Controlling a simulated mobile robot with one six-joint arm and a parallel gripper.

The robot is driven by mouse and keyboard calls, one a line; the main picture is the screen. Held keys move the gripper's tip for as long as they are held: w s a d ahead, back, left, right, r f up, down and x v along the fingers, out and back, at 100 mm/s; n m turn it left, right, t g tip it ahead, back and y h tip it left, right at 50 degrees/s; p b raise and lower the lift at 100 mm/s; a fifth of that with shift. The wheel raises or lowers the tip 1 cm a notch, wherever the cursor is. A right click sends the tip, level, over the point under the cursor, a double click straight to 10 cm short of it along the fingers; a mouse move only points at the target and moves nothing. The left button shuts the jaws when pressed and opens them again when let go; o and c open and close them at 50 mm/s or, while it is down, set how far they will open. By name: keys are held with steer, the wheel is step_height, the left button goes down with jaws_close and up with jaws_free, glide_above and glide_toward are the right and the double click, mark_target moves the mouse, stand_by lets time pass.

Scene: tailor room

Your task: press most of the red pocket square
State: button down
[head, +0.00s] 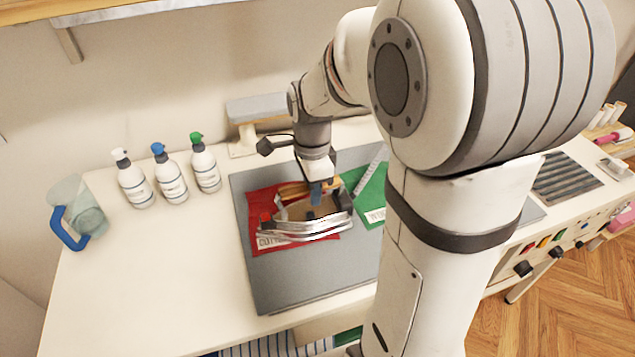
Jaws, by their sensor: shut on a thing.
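The red pocket square (264,204) lies flat on the grey pressing mat (275,290), with a white label at its lower left edge. My gripper (316,190) points down over the square and is shut on the iron's handle. The iron (305,229), with a silvery body, rests on or just above the square; I cannot tell which. The iron and gripper hide the square's middle and right part. A green cloth (372,200) with a white label lies to the right on the same mat, partly behind my arm.
Three spray bottles (172,178) with white, blue and green tops stand at the back left. A clear jug (80,212) with a blue handle stands at the far left. The table's left front (150,290) is clear. My arm hides the mat's right side.

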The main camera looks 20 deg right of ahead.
steer(key=shift+s+r, duration=0.1)
steer(key=shift+s, duration=1.5)
steer(key=shift+w, duration=0.15)
steer(key=shift+w+p, duration=0.4)
steer(key=shift+w, duration=3.1)
steer(key=shift+w, duration=0.15)
steer(key=w+p, duration=0.2)
steer(key=w, duration=0.5)
steer(key=shift+a, duration=0.15)
steer(key=shift+w+a, duration=0.1)
steer(key=shift+a, duration=1.4)
